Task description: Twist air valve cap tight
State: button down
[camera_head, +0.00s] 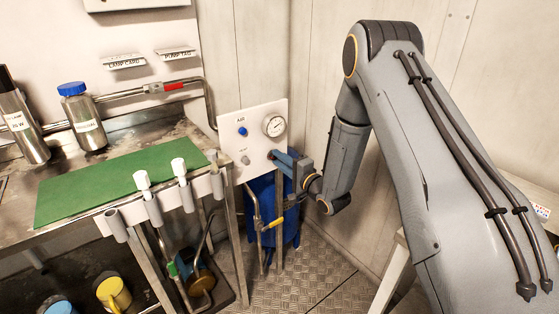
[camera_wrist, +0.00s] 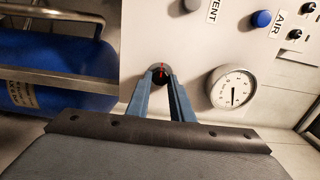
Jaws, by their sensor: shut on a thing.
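My gripper (camera_head: 275,156) reaches to the lower right part of a white panel (camera_head: 262,108). In the wrist view its two blue fingers (camera_wrist: 160,82) are shut on a dark round cap (camera_wrist: 158,71) with a red mark, which sits at the panel face. The fingers hide part of this cap. A blue knob (camera_head: 242,131) sits beside the AIR label on the panel and shows in the wrist view (camera_wrist: 261,18); my gripper is apart from it. I cannot tell from a label whether the dark cap is the air valve cap.
A pressure gauge (camera_wrist: 232,88) is close to the right of my fingers in the wrist view. A grey knob (camera_head: 245,160) is by the VENT label. A blue tank (camera_head: 284,205) stands below the panel. A bench with a green mat (camera_head: 100,190) is at left.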

dwell(0.5)
jog(key=c, duration=1.6)
grip_release()
jog(key=shift+o, duration=0.2)
jog(key=shift+s+d, duration=0.1)
jog(key=shift+d, duration=0.05)
jog(key=v, duration=0.7)
jog(key=shift+s+d+b, duration=0.15)
jog(key=shift+s+b, duration=0.1)
jog(key=shift+b, duration=0.2)
